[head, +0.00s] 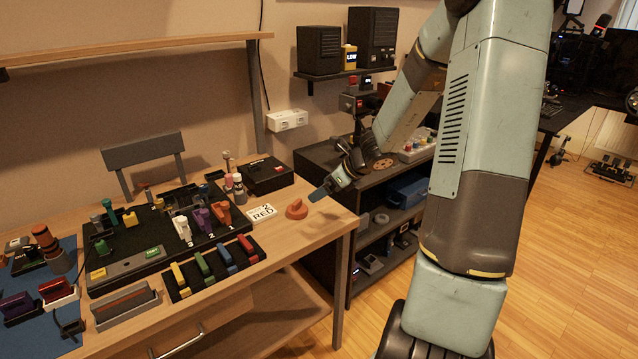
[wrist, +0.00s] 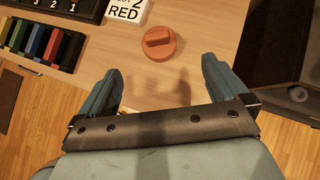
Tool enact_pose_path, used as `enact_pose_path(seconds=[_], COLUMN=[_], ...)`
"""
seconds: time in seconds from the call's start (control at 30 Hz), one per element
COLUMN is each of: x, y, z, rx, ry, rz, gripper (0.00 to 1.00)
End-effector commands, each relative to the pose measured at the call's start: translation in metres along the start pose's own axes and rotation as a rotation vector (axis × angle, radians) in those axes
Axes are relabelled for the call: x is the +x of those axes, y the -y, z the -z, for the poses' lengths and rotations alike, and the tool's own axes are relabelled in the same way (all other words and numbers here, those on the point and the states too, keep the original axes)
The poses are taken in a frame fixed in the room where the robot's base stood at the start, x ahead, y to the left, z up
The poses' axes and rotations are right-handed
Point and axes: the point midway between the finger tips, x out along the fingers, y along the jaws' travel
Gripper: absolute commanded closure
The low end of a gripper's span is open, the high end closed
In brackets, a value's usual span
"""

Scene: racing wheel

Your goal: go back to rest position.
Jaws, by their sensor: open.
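My gripper (head: 320,194) is above the right end of the wooden table (head: 325,222), its fingers pointing toward the table. In the wrist view my gripper (wrist: 160,82) shows its two blue fingers spread wide with nothing between them. An orange-red round knob-like piece (head: 297,209) lies on the table just left of the fingertips. In the wrist view this round piece (wrist: 159,44) lies ahead of the fingers and apart from them. Its raised grip bar is visible on top.
A white card reading RED (head: 262,213) lies beside the round piece. A black tray of coloured blocks (head: 215,267) and a black board with coloured pieces (head: 120,240) stand further left. A dark shelf unit (head: 325,160) is close behind my arm. Open floor (head: 570,270) lies right.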

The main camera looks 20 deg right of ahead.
Motion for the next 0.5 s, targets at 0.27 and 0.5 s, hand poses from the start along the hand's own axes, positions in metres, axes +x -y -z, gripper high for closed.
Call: enact_pose_path(seconds=[0.27, 0.5], x=[-0.006, -0.031], y=[-0.007, -0.049], z=[-0.006, -0.034], rx=[-0.063, -0.421], ry=[-0.013, -0.082], rz=[-0.006, -0.046], gripper=[0.0, 0.0])
